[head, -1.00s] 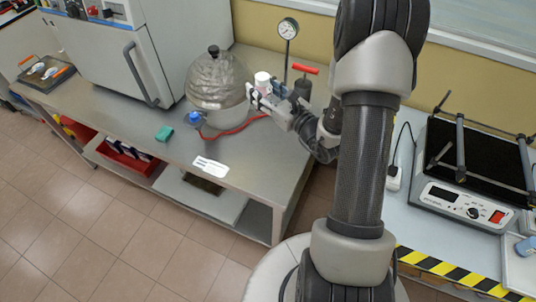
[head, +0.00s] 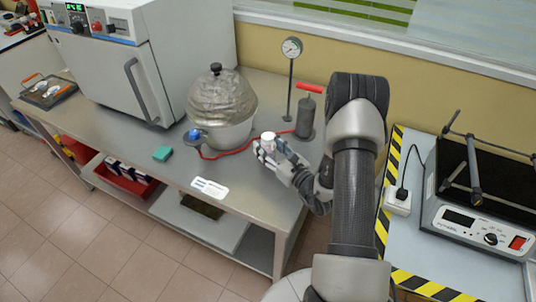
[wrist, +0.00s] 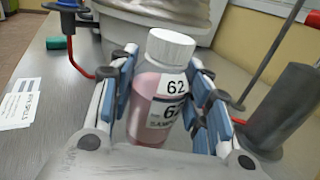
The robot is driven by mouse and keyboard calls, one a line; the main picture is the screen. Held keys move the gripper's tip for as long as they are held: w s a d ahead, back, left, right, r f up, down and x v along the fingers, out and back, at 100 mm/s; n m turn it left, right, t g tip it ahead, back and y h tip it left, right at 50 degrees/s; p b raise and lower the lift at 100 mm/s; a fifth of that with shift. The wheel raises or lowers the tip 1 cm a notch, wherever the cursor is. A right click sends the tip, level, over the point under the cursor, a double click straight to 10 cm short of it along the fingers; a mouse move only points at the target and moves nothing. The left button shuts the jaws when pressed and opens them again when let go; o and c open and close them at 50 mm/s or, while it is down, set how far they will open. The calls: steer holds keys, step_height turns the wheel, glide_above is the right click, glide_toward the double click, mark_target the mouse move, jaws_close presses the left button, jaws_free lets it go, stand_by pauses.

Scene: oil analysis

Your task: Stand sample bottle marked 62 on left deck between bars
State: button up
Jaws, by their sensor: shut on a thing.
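The sample bottle marked 62 (wrist: 158,103) has a white cap, pink contents and a white label. It is upright or nearly so between the blue-padded fingers of my gripper (wrist: 170,108), which is shut on it. In the head view, my gripper (head: 268,151) holds the white-capped bottle (head: 267,137) over the steel bench, in front of the pump cylinder and right of the foil-covered dome. I cannot tell how far it is above the bench. A shaker (head: 475,222) with a black deck (head: 485,165) and metal bars stands on the right bench, cut off by the frame edge.
The foil-covered dome (head: 221,95), gauge stand (head: 290,80), pump cylinder (head: 306,115) and red hose (head: 228,153) stand close around my gripper. A white oven (head: 130,80) is at left. A power socket (head: 397,200) lies left of the shaker. The bench's front right is clear.

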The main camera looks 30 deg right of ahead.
steer(key=shift+f+b, duration=0.35)
steer(key=shift+f, duration=1.05)
steer(key=shift+f, duration=0.15)
steer(key=o, duration=1.2)
